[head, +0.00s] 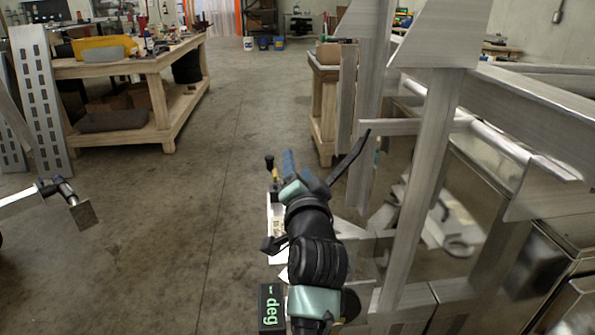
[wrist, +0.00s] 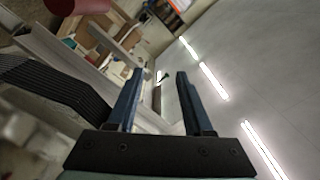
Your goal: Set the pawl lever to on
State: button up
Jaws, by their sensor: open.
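My gripper (wrist: 159,74) is open, with its two blue fingers apart and nothing held between them. In the head view my gripper (head: 297,168) is beyond my dark wrist, beside the aluminium trailer frame (head: 425,190). I cannot pick out the pawl lever for certain. A small black knob on a brass-coloured stem (head: 269,163) stands just left of the fingers. A slanted black bar (head: 351,157) is to their right. My wrist and forearm hide what lies directly below. In the wrist view a small dark shape shows between the fingertips, too small to name.
A black box with a green "deg" display (head: 271,307) is beside my forearm. A wooden workbench (head: 155,68) stands at the back left. A metal arm with a square plate (head: 82,213) reaches in from the left. The concrete floor (head: 190,215) between is clear.

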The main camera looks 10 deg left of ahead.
jog(key=shift+s+a+f, duration=0.15)
jog(key=shift+c, duration=1.1)
jog(key=f+n, duration=0.1)
jog(key=s+a+n, duration=0.1)
jog(key=s+a+f+n, duration=0.1)
jog(key=n, duration=0.1)
jog(key=shift+a+f+g+h, duration=0.1)
jog(key=shift+f+g+h, duration=0.2)
jog(key=shift+h, duration=0.1)
grip_shut()
jog(key=s+a+f+n+h+p, duration=0.1)
jog(key=s+a+f+n+h, duration=0.15)
jog(key=s+n, duration=0.5)
jog(key=s+a+f+n+h, duration=0.1)
jog(key=s+a+n, duration=0.3)
jog(key=n, duration=0.6)
jog(key=w+d+f, duration=0.2)
jog(key=w+d, duration=0.3)
jog(key=w, duration=0.5)
jog(key=shift+d+f+b, duration=0.15)
jog(key=shift+f+b, duration=0.1)
jog(key=shift+b, duration=0.15)
jog(key=shift+r, duration=0.1)
